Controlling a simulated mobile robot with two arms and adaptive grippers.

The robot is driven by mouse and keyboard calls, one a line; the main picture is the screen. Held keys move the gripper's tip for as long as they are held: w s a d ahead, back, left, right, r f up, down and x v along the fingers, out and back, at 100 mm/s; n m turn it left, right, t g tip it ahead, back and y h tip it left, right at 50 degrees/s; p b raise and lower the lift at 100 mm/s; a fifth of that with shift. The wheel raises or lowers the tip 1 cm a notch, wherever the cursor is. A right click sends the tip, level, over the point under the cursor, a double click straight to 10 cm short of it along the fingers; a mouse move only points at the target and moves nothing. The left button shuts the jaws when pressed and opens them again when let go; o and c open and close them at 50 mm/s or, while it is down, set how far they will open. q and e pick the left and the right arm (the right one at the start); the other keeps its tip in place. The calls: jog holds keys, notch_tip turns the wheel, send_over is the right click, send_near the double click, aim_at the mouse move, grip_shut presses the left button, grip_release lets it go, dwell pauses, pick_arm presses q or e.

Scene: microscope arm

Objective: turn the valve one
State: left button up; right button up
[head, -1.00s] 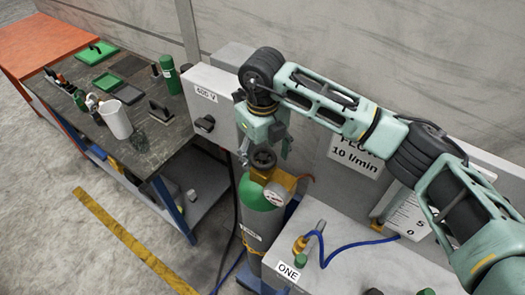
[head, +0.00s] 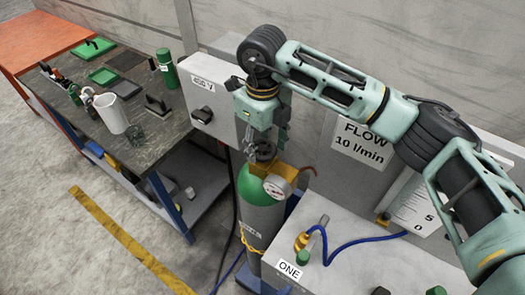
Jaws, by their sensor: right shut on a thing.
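A green-shouldered grey gas cylinder (head: 262,215) stands upright beside the white box, with a brass regulator and a round gauge (head: 278,187) at its top. My right gripper (head: 264,143) points down over the cylinder and is shut on the black handwheel (head: 263,154) on top of it; the fingers partly hide the wheel. The label ONE (head: 289,270) is on the front of the white box (head: 350,262). A small green knob (head: 303,258) sits just above that label, apart from my gripper. My left gripper is not in view.
A grey 400 V cabinet (head: 208,88) with a black knob (head: 202,115) stands close left of my gripper. A blue hose (head: 350,246) crosses the white box. A dark workbench (head: 85,125) with a white cup stands at the left. The floor between is free.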

aim_at(263, 149)
jog(key=n+b, duration=0.2)
jog(key=b, duration=0.1)
jog(key=shift+f, duration=0.25)
jog(key=shift+r+n+b, duration=0.25)
jog(key=shift+n+b, duration=0.45)
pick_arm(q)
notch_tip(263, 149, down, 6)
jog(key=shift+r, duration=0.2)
pick_arm(e)
jog(key=o, duration=1.1)
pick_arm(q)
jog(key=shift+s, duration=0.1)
pick_arm(e)
jog(key=shift+r, duration=0.1)
notch_tip(263, 149, up, 12)
jog(key=shift+f, duration=0.1)
